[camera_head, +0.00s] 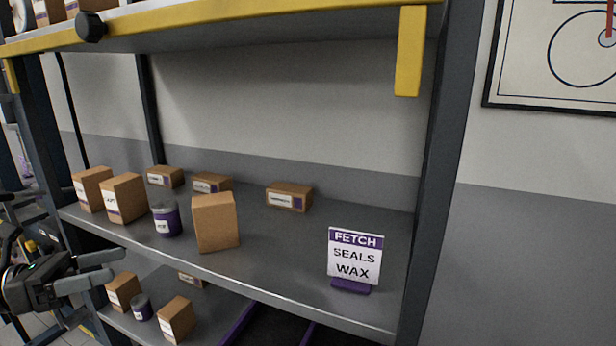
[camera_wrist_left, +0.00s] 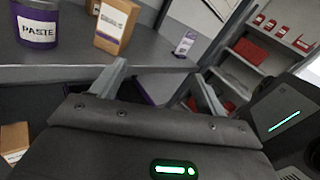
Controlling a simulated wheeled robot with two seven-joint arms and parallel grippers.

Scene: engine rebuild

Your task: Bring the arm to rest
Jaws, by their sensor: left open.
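My left gripper (camera_head: 108,268) comes in from the left edge in the head view. It is open and empty, in front of the shelf unit and apart from the boxes. In the left wrist view its two fingers (camera_wrist_left: 158,88) stand apart with nothing between them. The grey shelf board (camera_head: 290,262) is behind them there. My right gripper shows in neither view.
The shelf holds several cardboard boxes (camera_head: 215,222), a purple-banded can (camera_head: 166,219) labelled PASTE and a sign (camera_head: 354,257) reading FETCH SEALS WAX. A lower shelf holds more boxes (camera_head: 177,319). A yellow-edged shelf (camera_head: 250,18) hangs above. A dark post (camera_head: 440,170) stands at right.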

